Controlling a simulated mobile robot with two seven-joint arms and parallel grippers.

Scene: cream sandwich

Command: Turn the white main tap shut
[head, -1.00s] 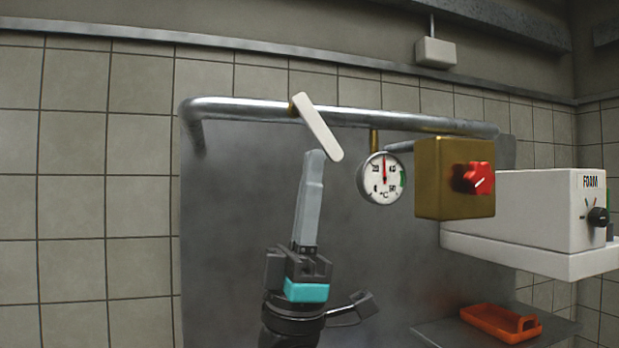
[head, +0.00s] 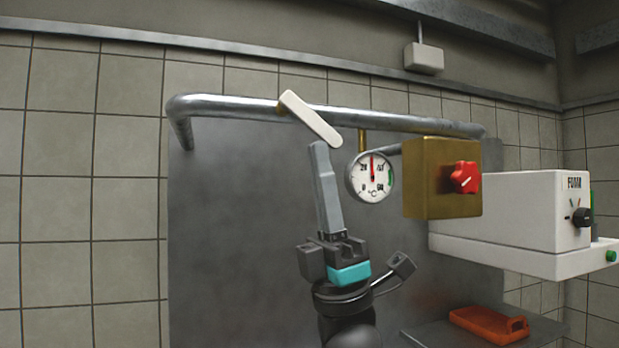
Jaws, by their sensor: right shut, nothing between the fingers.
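The white main tap (head: 311,119) is a flat lever on the metal pipe (head: 230,104) in the head view. It lies tilted across the pipe, its upper end to the left and its lower end to the right, below the pipe. My right gripper (head: 319,146) points upward, shut and empty. Its fingertips are just below the lower part of the lever; I cannot tell whether they touch it. My left gripper is not in view.
A round dial gauge (head: 371,178) hangs right of the lever, close to my fingers. Beside it is a brass box (head: 428,180) with a red knob (head: 465,177). A white FOAM unit (head: 530,222) and an orange tray (head: 487,324) are at the right. The panel at left is clear.

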